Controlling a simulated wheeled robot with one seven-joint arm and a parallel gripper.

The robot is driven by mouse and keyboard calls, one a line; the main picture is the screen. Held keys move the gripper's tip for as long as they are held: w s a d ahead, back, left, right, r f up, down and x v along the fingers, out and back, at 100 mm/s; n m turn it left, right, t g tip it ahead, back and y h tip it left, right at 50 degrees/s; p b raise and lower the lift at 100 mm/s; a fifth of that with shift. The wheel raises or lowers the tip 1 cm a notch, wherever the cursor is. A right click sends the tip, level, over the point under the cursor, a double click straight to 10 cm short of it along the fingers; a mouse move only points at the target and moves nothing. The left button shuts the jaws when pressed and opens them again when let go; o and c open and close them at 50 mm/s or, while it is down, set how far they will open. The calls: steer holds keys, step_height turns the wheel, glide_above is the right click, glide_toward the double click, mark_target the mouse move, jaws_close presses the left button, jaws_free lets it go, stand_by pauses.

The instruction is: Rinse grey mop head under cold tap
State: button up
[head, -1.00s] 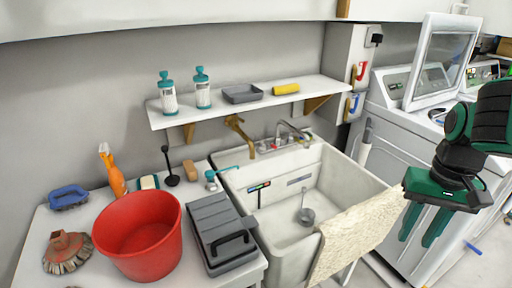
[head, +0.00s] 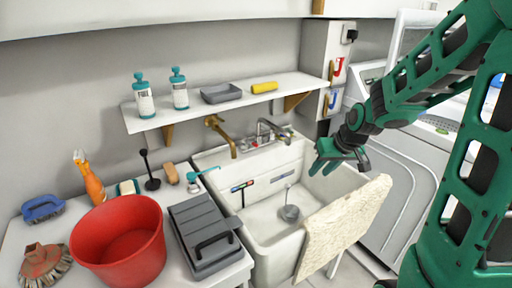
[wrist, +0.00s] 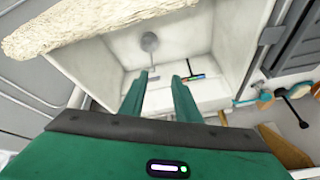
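My gripper (head: 338,167) is open and empty above the right back part of the white sink (head: 255,227). In the wrist view its two fingers (wrist: 160,90) stand apart, pointing into the sink. A small grey round thing with a thin upright stem (head: 289,213) sits on the sink floor, apart from my gripper; it also shows in the wrist view (wrist: 149,41). I cannot tell if it is the mop head. A brass tap (head: 218,128) and a chrome tap (head: 268,128) stand at the sink's back. I cannot tell which is cold or see water running.
A cream shaggy cloth (head: 340,225) hangs over the sink's front rim. Left of the sink are a grey lidded case (head: 203,235), a red bucket (head: 118,240) and brushes. A white shelf (head: 215,105) spans above the taps. A washing machine (head: 395,185) stands right.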

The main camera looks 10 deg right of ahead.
steer(key=w+a+f+t+y, duration=0.2)
steer(key=w+a, duration=0.1)
steer(key=w, duration=0.4)
steer(key=w+a+f+t+y, duration=0.1)
steer(key=w+a+f+t, duration=0.1)
steer(key=w+a, duration=0.35)
steer(key=m+t+y, duration=0.1)
steer(key=t+y, duration=0.1)
steer(key=t, duration=0.2)
glide_toward(255, 145)
steer(key=w, duration=0.1)
steer(key=x, duration=1)
steer(key=shift+w+f, duration=0.3)
steer(key=shift+f, duration=0.15)
steer(key=shift+d, duration=0.1)
jaws_close()
